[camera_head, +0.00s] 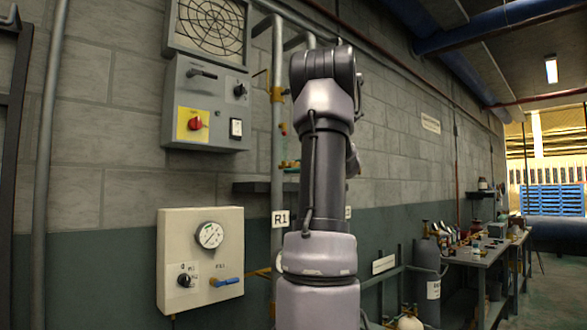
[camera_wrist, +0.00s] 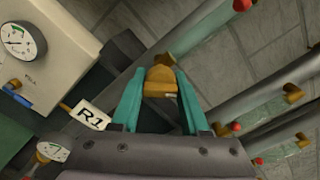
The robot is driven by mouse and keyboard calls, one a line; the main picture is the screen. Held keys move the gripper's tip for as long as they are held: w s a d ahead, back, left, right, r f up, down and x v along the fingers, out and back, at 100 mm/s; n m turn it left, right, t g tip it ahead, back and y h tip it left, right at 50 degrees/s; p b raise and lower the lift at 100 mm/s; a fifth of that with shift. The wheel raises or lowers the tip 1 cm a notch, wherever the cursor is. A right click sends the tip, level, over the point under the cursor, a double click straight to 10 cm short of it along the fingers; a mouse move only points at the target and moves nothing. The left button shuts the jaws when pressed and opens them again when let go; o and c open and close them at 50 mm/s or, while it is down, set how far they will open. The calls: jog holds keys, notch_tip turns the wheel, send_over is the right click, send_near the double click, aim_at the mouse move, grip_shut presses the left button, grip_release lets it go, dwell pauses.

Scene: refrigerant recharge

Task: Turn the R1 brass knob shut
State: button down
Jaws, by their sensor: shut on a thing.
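The R1 brass knob (camera_wrist: 161,82) is in the wrist view, a yellow-brown piece between the tips of my gripper's two teal fingers. My gripper (camera_wrist: 160,88) is shut on it. The white R1 label (camera_wrist: 92,115) is to the left of the fingers in the wrist view and also shows on the pipe in the head view (camera_head: 280,219). In the head view my arm covers the knob and my gripper. How far the knob is turned cannot be told.
Left of the pipe is a cream box with a gauge (camera_head: 209,235), a black knob and a blue lever (camera_head: 226,282). A grey control panel (camera_head: 207,104) hangs above. Grey pipes with red-tipped fittings (camera_wrist: 235,127) lie right of my gripper. A workbench (camera_head: 475,258) stands far right.

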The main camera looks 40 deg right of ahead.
jog(key=n, duration=0.4)
jog(key=shift+n, duration=0.3)
jog(key=n, duration=0.4)
jog(key=shift+n, duration=0.3)
jog(key=shift+c, duration=2.3)
grip_release()
jog(key=s, duration=1.1)
jog(key=shift+d, duration=0.45)
